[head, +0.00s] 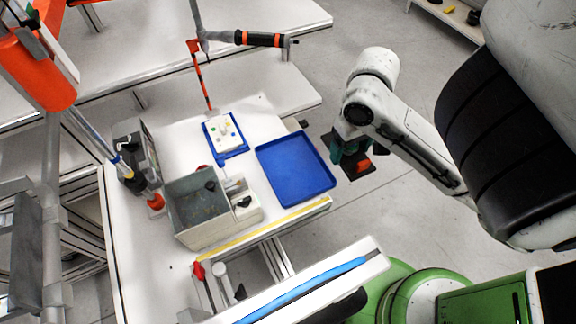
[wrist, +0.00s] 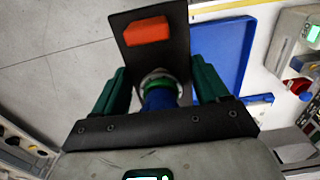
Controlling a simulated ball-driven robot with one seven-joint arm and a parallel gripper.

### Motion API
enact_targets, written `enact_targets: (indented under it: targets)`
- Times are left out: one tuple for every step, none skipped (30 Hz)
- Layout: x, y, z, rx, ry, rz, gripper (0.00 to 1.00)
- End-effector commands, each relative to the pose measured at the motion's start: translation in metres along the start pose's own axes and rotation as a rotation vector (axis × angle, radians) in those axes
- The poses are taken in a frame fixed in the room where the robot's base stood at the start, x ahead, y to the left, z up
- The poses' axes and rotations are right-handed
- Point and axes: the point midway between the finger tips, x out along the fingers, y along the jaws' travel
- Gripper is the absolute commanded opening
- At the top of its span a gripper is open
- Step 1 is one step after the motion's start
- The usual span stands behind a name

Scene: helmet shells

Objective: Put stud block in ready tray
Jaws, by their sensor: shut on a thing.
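My gripper (head: 347,150), with dark green fingers, is to the right of the large blue tray (head: 297,166), over the floor. In the wrist view, my gripper (wrist: 156,82) is shut on a stud-like piece (wrist: 158,88) with green and blue bands. A black plate (wrist: 172,58) with an orange block (wrist: 147,30) shows just beyond it; I take this to be the stud block, though its join to the stud is partly hidden. The plate also shows in the head view (head: 354,178). The large blue tray is empty; it shows in the wrist view (wrist: 225,52).
A smaller blue tray (head: 238,152) holds a white part (head: 223,131). A grey open bin (head: 198,207) and a white device (head: 243,200) stand at the table's front. A grey box (head: 135,150) is at the left. Open floor lies right of the table.

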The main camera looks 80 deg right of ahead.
Motion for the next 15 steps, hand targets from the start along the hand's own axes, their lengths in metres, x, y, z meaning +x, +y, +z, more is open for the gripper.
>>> enact_targets:
  targets:
    - [0.006, -0.004, -0.004, -0.006, 0.004, 0.002, 0.06]
    - [0.008, -0.006, -0.006, -0.006, 0.003, 0.002, 0.06]
    - [0.010, -0.009, -0.009, -0.008, 0.003, 0.002, 0.06]
    - [0.011, -0.012, -0.012, -0.007, 0.004, 0.003, 0.06]
    - [0.013, -0.014, -0.014, -0.007, 0.004, 0.003, 0.06]
    - [0.016, -0.017, -0.017, -0.007, 0.003, 0.002, 0.06]
    - [0.017, -0.019, -0.019, -0.007, 0.004, 0.003, 0.06]
    - [0.018, -0.021, -0.021, -0.006, 0.004, 0.003, 0.06]
    - [0.020, -0.025, -0.024, -0.007, 0.003, 0.002, 0.06]
    - [0.021, -0.027, -0.026, -0.007, 0.004, 0.003, 0.06]
    - [0.023, -0.030, -0.029, -0.007, 0.004, 0.003, 0.06]
    - [0.025, -0.033, -0.032, -0.006, 0.003, 0.002, 0.06]
    - [0.026, -0.036, -0.035, -0.006, 0.003, 0.002, 0.06]
    - [0.028, -0.039, -0.038, -0.006, 0.003, 0.002, 0.06]
    - [0.030, -0.043, -0.041, -0.006, 0.004, 0.001, 0.06]
